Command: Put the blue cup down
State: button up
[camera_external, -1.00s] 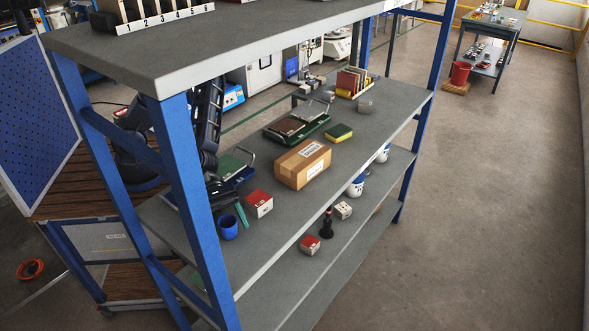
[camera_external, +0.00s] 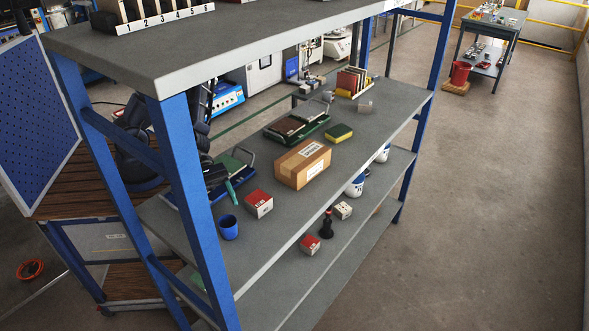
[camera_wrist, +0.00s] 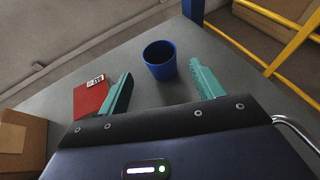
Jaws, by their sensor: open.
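The blue cup (camera_external: 228,227) stands upright on the middle shelf (camera_external: 330,160), close to the blue front post. In the wrist view the cup (camera_wrist: 160,60) stands ahead of my gripper (camera_wrist: 160,85), beyond and between the two teal fingertips. The fingers are spread wide and do not touch the cup. In the external view one teal finger of my gripper (camera_external: 231,192) shows behind the cup, apart from it. The rest of my gripper is partly hidden by the post.
A red-and-white box (camera_external: 259,203) stands right of the cup; it also shows in the wrist view (camera_wrist: 90,98). A cardboard box (camera_external: 303,164) and a yellow-green sponge (camera_external: 339,133) are farther along. The blue post (camera_external: 193,200) stands close to the cup.

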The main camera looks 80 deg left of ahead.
jog(key=shift+v, duration=2.5)
